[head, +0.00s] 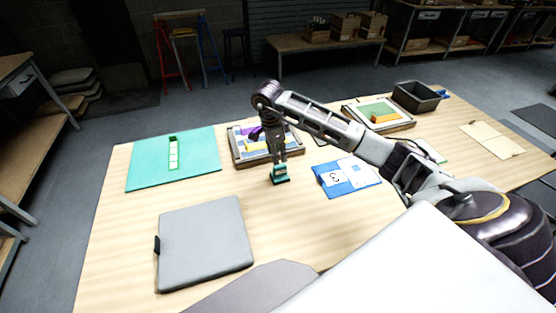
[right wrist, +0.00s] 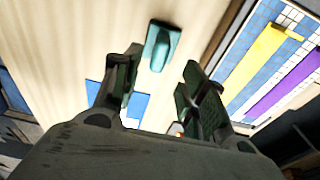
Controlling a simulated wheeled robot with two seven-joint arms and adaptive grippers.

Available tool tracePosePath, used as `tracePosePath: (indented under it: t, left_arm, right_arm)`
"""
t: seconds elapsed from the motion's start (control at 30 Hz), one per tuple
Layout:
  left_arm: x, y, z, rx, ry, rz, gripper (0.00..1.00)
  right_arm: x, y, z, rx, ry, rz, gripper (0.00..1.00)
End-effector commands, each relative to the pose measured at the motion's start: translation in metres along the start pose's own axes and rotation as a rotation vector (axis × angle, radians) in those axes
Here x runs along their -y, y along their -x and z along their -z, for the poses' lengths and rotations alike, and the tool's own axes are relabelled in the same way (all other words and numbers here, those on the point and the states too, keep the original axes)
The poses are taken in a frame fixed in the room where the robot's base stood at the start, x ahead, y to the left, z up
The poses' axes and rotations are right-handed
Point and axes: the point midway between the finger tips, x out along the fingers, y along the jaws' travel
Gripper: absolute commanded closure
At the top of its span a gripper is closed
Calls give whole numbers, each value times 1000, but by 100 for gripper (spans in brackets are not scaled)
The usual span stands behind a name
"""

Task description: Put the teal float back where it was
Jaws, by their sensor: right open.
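The teal float (head: 281,173) is on the wooden table in the head view, in front of the near mosaic panel. It also shows in the right wrist view (right wrist: 160,46), just beyond the fingertips. My right gripper (head: 279,163) reaches down over the float; in the right wrist view its two fingers (right wrist: 163,72) are apart with nothing between them. From the head view I cannot tell the exact gap between fingers and float. My left gripper is not in view.
The near framed mosaic panel (head: 236,150) carries yellow and purple pieces. A blue numbered sheet (head: 327,187) lies right of the float, a teal mat (head: 143,168) far left, a grey case (head: 205,245) front left. A second panel (head: 408,126) and dark bin (head: 416,98) stand at back right.

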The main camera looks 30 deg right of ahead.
Motion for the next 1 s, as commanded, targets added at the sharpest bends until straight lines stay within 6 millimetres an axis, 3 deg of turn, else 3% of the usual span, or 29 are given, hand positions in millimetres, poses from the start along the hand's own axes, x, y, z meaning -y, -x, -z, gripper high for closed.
tracePosePath:
  t: [0.4,1.0]
  left_arm:
    - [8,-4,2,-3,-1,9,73]
    - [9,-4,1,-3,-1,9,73]
  right_arm:
    - [0,36,0,0,1,1,57]
    - [0,39,0,1,1,0,57]
